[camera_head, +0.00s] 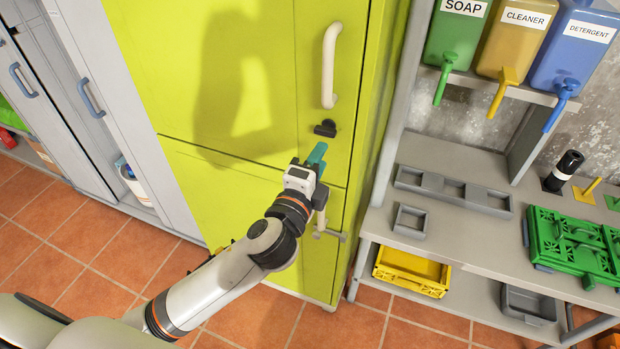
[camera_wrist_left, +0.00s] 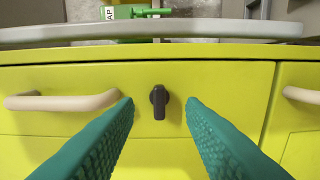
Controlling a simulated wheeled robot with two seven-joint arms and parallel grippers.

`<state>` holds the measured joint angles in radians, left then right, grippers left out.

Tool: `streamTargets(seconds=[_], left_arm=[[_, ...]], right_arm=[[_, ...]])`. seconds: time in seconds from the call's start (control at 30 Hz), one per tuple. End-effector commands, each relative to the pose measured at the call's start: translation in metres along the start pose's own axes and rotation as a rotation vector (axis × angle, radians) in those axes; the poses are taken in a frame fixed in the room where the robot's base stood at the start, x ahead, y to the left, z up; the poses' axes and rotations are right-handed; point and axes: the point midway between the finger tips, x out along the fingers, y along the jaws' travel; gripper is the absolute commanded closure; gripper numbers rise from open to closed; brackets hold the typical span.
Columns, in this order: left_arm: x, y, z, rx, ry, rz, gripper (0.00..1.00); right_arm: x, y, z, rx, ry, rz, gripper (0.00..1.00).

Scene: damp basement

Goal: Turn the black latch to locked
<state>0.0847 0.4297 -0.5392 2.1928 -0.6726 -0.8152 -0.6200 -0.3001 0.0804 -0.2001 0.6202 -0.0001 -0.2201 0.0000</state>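The black latch (camera_head: 326,128) sits on the yellow-green cabinet door (camera_head: 240,60), just below the upper pale handle (camera_head: 330,65). In the head view its lever lies roughly level, across the line of the handle. In the left wrist view the latch (camera_wrist_left: 158,103) shows between and beyond the two teal fingertips, with clear space on both sides. My left gripper (camera_head: 316,156) is just below the latch in the head view, open and empty; its fingers also show in the left wrist view (camera_wrist_left: 160,104). No lock marking is readable. My right gripper is out of view.
A lower handle (camera_head: 321,222) is partly hidden by my left arm. Right of the cabinet stands a grey shelf unit (camera_head: 450,165) with dispensers above, a green crate (camera_head: 570,245) and a yellow tray (camera_head: 412,270). Grey lockers (camera_head: 120,90) stand left. Tiled floor (camera_head: 80,240) is open in front.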

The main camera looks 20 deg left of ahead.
Motion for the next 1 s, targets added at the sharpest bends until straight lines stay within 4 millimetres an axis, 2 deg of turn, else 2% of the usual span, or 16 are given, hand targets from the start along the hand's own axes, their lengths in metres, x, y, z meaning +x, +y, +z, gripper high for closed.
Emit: streamTargets(seconds=[0.1, 0.33, 0.87, 0.97, 1.0], left_arm=[[-0.023, -0.003, 0.000, 0.001, -0.001, 0.000, 0.64], [-0.044, -0.001, 0.000, 0.001, 0.000, 0.000, 0.64], [-0.045, -0.002, 0.000, 0.001, 0.001, -0.003, 0.64], [-0.039, -0.021, -0.002, -0.011, 0.005, -0.040, 0.64], [-0.034, -0.036, -0.003, -0.023, 0.008, -0.070, 0.64]], right_arm=[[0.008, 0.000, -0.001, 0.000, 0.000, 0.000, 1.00], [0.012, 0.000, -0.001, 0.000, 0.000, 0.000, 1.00], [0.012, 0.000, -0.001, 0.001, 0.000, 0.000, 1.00], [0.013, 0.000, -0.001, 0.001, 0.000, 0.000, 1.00], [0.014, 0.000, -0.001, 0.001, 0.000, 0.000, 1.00]])
